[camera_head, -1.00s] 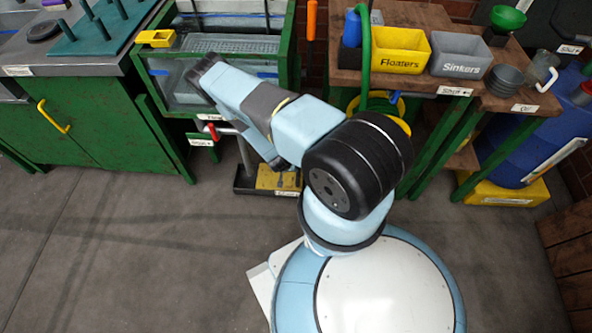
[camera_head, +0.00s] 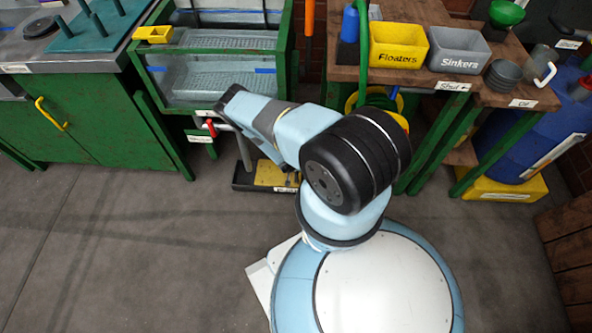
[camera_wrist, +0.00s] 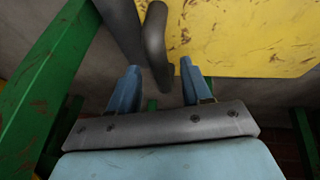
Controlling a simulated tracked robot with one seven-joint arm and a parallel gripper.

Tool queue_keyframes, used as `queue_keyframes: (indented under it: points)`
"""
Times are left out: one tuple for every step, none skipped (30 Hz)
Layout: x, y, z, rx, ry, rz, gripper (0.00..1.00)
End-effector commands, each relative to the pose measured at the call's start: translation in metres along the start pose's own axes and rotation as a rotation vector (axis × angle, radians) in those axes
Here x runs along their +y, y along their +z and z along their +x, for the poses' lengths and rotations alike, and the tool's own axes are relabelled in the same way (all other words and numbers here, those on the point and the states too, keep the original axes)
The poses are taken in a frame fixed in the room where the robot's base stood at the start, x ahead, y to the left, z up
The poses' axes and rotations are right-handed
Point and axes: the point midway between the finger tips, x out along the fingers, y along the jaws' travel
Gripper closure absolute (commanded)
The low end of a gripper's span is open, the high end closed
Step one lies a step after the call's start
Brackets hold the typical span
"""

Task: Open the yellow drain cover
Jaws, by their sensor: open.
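The yellow drain cover (camera_head: 272,174) lies low on the floor in a dark tray-like frame in front of the tank, partly hidden behind my arm. In the wrist view a scratched yellow plate, which looks like the cover (camera_wrist: 245,35), fills the upper right. My gripper (camera_wrist: 158,78) is open, with its two blue fingers apart. A dark grey curved bar (camera_wrist: 156,45) reaches down between the fingers, with no clear contact. I cannot tell whether this bar belongs to the cover. In the head view the gripper's fingers are hidden by my arm.
A green-framed glass tank (camera_head: 210,80) stands behind the cover, with a red-handled valve (camera_head: 211,128) at its front. A workbench (camera_head: 400,77) with yellow and grey bins stands right. A green post (camera_wrist: 45,75) is close on the left in the wrist view. Floor at left is clear.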

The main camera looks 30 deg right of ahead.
Motion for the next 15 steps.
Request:
queue_keyframes:
  points:
    - [0.0000,0.0001,0.0030,0.000,0.000,0.000,0.52]
    - [-0.0003,-0.0001,0.0041,0.000,-0.001,0.000,0.52]
    - [-0.0004,-0.0003,0.0052,0.000,-0.001,0.000,0.52]
    - [-0.0004,-0.0003,0.0058,0.000,-0.001,0.000,0.52]
    - [-0.0004,-0.0002,0.0062,0.000,-0.001,0.000,0.52]
    - [-0.0003,-0.0002,0.0065,0.000,-0.001,0.000,0.52]
    - [-0.0003,-0.0002,0.0066,0.000,-0.001,0.000,0.52]
    - [-0.0003,-0.0002,0.0066,0.000,-0.001,0.000,0.52]
    - [-0.0004,-0.0002,0.0066,0.000,-0.001,0.000,0.52]
    - [-0.0004,-0.0002,0.0065,0.000,-0.001,0.000,0.52]
    - [-0.0004,-0.0002,0.0065,0.000,-0.001,0.000,0.52]
    - [-0.0004,-0.0002,0.0065,0.000,-0.001,0.000,0.52]
    - [-0.0005,-0.0002,0.0064,0.000,-0.001,0.000,0.53]
    - [-0.0004,-0.0002,0.0064,0.000,-0.001,0.000,0.56]
    - [-0.0005,-0.0002,0.0064,0.000,-0.001,0.000,0.60]
